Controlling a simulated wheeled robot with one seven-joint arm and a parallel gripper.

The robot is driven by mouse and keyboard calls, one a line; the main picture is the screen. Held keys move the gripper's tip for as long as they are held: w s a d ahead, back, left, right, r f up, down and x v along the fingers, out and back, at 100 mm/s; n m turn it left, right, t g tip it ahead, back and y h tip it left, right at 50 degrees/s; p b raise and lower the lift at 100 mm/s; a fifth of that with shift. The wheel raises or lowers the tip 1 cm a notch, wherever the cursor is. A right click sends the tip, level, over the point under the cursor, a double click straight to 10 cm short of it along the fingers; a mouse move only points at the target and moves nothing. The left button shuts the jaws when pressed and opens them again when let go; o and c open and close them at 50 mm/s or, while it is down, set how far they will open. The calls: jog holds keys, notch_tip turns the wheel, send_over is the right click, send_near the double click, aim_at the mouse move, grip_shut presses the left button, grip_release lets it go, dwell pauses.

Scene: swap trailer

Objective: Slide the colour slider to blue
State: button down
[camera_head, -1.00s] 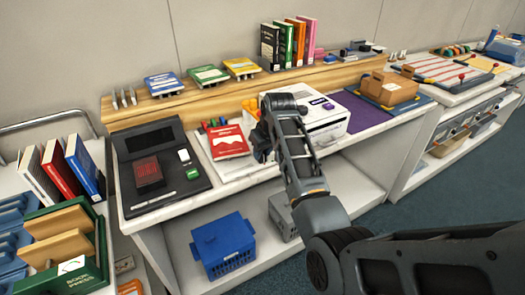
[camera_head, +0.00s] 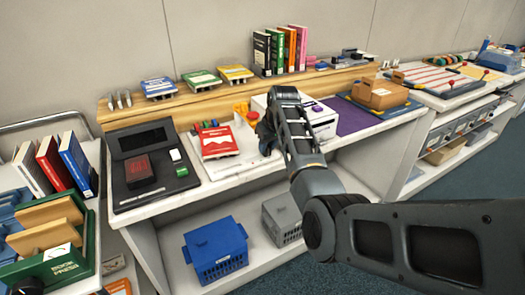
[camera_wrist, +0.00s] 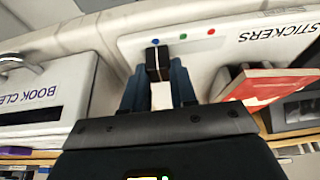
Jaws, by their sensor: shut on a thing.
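The colour slider's black knob (camera_wrist: 157,62) shows in the wrist view, on a white panel (camera_wrist: 240,32) lettered STICKERS, upside down there. A blue dot (camera_wrist: 155,41), a green dot (camera_wrist: 183,36) and a red dot (camera_wrist: 211,32) lie in a row along the panel. The knob stands in line with the blue dot, at the end of the row. My gripper (camera_wrist: 158,82) is shut on the knob, one finger on each side. In the head view my gripper (camera_head: 266,138) is over the worktop; the knob is hidden there.
A red book (camera_head: 220,141) lies close beside my gripper; it also shows in the wrist view (camera_wrist: 262,86). A white box (camera_head: 318,115) stands to the right, behind my arm. A black console (camera_head: 150,165) is at the left. Blue and grey bins sit on the shelf below.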

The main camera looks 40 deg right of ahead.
jog(key=shift+d, duration=0.2)
jog(key=c, duration=1.2)
grip_release()
jog(key=shift+s, duration=0.1)
jog(key=shift+o, duration=0.2)
jog(key=shift+r, duration=0.1)
jog(key=v, duration=0.7)
jog(key=shift+r, duration=0.3)
jog(key=shift+s, duration=0.15)
